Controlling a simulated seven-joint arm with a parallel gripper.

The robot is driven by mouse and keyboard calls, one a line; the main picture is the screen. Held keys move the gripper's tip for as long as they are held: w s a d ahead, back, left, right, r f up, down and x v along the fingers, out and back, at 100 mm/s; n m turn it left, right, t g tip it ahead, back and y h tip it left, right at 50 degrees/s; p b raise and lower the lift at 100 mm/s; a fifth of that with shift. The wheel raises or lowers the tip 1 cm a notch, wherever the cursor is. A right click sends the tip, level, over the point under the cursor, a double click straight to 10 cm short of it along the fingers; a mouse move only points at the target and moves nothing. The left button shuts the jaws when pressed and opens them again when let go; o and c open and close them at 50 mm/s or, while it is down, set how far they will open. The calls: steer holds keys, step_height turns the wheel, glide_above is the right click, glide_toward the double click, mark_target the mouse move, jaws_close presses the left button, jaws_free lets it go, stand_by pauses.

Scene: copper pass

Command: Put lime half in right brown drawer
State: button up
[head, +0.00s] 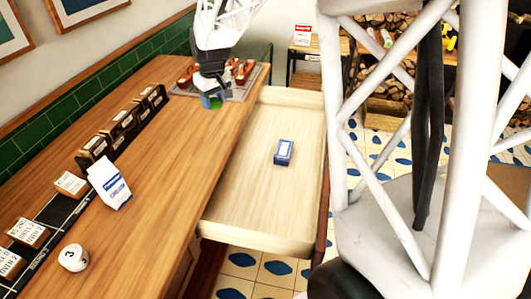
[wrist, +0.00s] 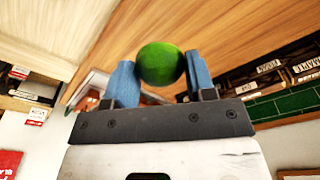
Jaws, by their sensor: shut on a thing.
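My gripper (head: 211,101) is at the far part of the wooden counter, near the counter's edge and the far left corner of the open drawer. In the wrist view, my gripper's blue fingers (wrist: 160,80) are shut on the green lime half (wrist: 160,63). A little of the lime half (head: 215,103) shows green in the head view, mostly hidden by the fingers. The brown drawer (head: 245,238) is pulled out from the counter, with a pale wood inside. A small blue box (head: 284,152) lies in it, and the rest of its floor is bare.
The wooden counter (head: 150,185) holds a white packet (head: 110,183), a white ball marked 3 (head: 74,257) and a row of dark labelled holders (head: 122,125). A grey tray (head: 255,82) with reddish-brown items stands behind my gripper.

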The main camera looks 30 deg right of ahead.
steer(key=s+d+f+m, duration=0.2)
steer(key=s+d+m, duration=0.3)
steer(key=s+d, duration=1.3)
step_height(320, 180, down, 23)
steer(key=shift+d+r+h, duration=0.15)
steer(key=shift+r+h, duration=0.05)
steer(key=shift+h, duration=0.1)
steer(key=shift+w, duration=0.1)
glide_above(290, 190)
steer(key=shift+f, duration=3.1)
steer(key=shift+s+f, duration=0.2)
steer(key=shift+f, duration=1.65)
steer(key=shift+f, duration=0.1)
